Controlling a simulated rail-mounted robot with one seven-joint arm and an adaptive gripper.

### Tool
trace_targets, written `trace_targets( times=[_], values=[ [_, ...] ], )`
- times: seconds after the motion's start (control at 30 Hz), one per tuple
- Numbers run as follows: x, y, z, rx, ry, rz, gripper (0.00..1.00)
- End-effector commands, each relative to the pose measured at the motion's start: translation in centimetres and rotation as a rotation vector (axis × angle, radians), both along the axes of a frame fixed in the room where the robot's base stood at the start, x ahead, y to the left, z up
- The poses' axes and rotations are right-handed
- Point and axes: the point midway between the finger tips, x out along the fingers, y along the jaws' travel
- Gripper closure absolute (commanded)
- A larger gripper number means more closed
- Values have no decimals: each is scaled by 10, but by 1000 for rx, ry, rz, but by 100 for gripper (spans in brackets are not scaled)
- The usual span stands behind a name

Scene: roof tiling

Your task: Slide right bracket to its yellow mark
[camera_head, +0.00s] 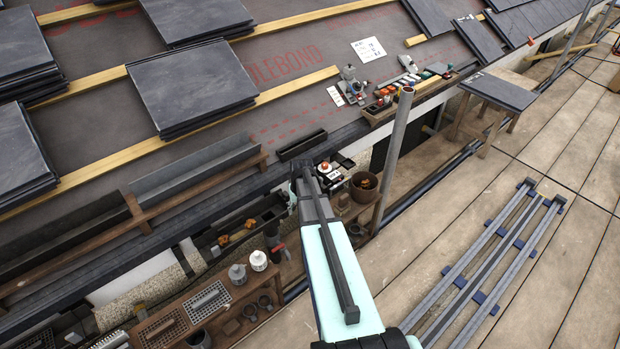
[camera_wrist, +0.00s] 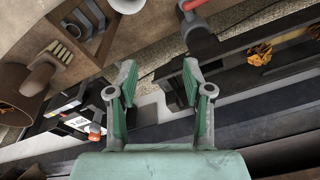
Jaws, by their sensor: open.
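My gripper (camera_wrist: 160,82) shows in the wrist view with its two green fingers spread apart. No object is held between them. Beyond the fingers are a pale stepped piece (camera_wrist: 150,108) and dark bars along the eave; I cannot tell whether one of them is the right bracket. No yellow mark can be made out near the fingers. In the head view my arm reaches to the eave edge, and the fingertips are hidden or too small to tell there. A dark gutter trough (camera_head: 262,212) with orange leaves (camera_head: 222,240) lies left of my arm's end; the leaves also show in the wrist view (camera_wrist: 260,54).
A red-handled tool (camera_wrist: 200,32) is close above the right finger. A brown pot (camera_head: 364,187) and small items stand right of my arm's end. A wooden shelf (camera_head: 243,290) with white jars is below left. Slate stacks (camera_head: 192,85) cover the roof. The walkway at right has long rails (camera_head: 490,262).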

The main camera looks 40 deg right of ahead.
Motion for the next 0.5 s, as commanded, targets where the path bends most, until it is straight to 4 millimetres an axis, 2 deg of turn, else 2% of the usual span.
trace_targets(
  times=[0.03,0.2,0.33,0.5],
  values=[
    [24,-32,11,-21,-43,-14,49],
    [68,-106,65,-80,-152,-24,49],
    [88,-142,96,-118,-208,-10,49],
    [103,-160,113,-142,-239,21,49]
  ],
)
